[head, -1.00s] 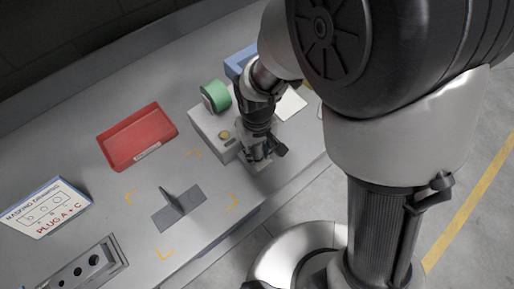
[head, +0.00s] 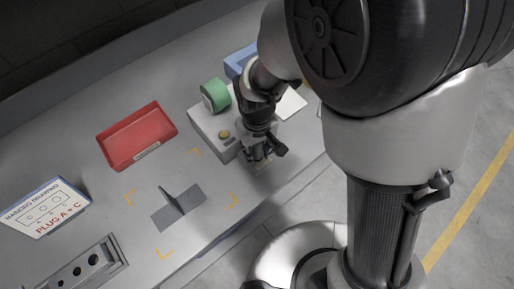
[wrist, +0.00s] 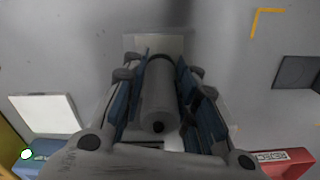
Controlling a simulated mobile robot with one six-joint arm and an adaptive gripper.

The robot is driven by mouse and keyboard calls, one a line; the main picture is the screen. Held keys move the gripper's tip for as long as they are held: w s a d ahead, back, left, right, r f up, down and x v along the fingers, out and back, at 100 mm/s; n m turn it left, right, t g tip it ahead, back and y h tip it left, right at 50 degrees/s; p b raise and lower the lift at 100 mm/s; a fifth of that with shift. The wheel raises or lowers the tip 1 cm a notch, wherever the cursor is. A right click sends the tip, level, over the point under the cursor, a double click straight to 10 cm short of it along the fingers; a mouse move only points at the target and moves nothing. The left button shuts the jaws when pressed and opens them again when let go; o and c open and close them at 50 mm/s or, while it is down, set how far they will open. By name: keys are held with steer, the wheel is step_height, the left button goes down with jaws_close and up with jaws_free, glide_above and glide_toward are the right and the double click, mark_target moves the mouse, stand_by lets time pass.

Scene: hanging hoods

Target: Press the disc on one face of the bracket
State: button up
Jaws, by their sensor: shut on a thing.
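The bracket (head: 184,202) is a grey plate with an upright fin, lying on the bench between yellow corner marks. Its dark plate also shows at the right of the wrist view (wrist: 296,72). My gripper (head: 262,154) is at the front of the pale dispenser box (head: 205,127), right of the bracket and apart from it. In the wrist view its blue-padded fingers (wrist: 165,80) are shut on a grey cylinder (wrist: 158,98) with a dark hole in its end. A pale flat patch (wrist: 155,43) lies beyond the fingertips. I cannot make out the disc.
A green tape roll (head: 214,95) and a yellow button (head: 224,135) are on the box. A red tray (head: 137,137), a drawing sign (head: 46,208) and a block with holes (head: 82,268) stand to the left. A blue bin (head: 238,60) and white sheet (head: 291,104) are behind.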

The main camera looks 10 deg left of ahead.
steer(key=shift+r, duration=0.1)
stand_by(0.3)
steer(key=shift+r+p, duration=2.95)
steer(key=shift+r, duration=0.5)
